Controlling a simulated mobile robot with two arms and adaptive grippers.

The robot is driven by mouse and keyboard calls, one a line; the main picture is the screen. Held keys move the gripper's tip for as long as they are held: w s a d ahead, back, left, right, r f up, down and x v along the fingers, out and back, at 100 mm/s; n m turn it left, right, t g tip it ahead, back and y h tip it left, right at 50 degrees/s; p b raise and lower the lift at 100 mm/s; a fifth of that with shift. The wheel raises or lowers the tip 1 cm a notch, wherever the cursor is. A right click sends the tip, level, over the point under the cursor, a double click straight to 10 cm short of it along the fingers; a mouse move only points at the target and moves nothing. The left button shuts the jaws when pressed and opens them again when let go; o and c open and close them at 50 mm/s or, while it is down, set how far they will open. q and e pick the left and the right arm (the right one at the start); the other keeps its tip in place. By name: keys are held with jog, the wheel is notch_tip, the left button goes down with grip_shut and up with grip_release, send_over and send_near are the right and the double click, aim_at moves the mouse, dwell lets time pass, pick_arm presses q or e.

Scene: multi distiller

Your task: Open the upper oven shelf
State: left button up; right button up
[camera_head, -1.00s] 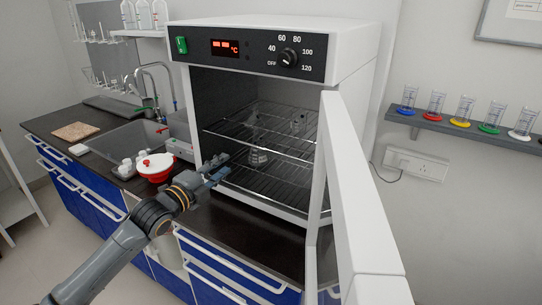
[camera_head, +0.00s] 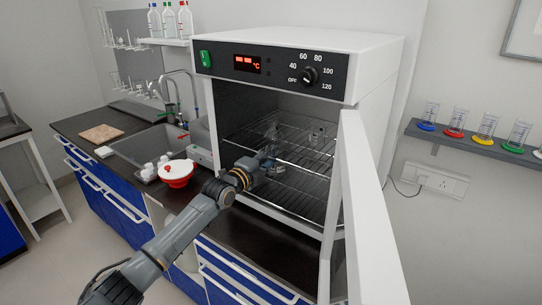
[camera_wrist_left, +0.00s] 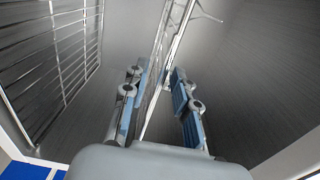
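The white oven (camera_head: 375,85) stands on the dark counter with its door (camera_head: 372,215) swung open to the right. Its upper wire shelf (camera_head: 310,155) lies inside at mid height. My left gripper (camera_head: 274,163) is in the oven opening at the front of this shelf. In the left wrist view my gripper (camera_wrist_left: 160,90) has its blue-padded fingers apart, with the shelf's front wires (camera_wrist_left: 165,50) seen edge-on between them. I cannot tell whether a finger touches the wire. My right gripper is not in view.
A lower wire shelf (camera_head: 290,193) sits below. The open door bounds the right side. A red and white pot (camera_head: 176,173) stands on the counter left of the oven, near the sink (camera_head: 140,148). A wall shelf with glass cylinders (camera_head: 475,140) is at right.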

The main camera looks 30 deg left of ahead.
pick_arm(q)
jog(key=shift+w, duration=0.1)
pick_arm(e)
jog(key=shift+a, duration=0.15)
pick_arm(q)
jog(key=c, duration=0.5)
grip_shut()
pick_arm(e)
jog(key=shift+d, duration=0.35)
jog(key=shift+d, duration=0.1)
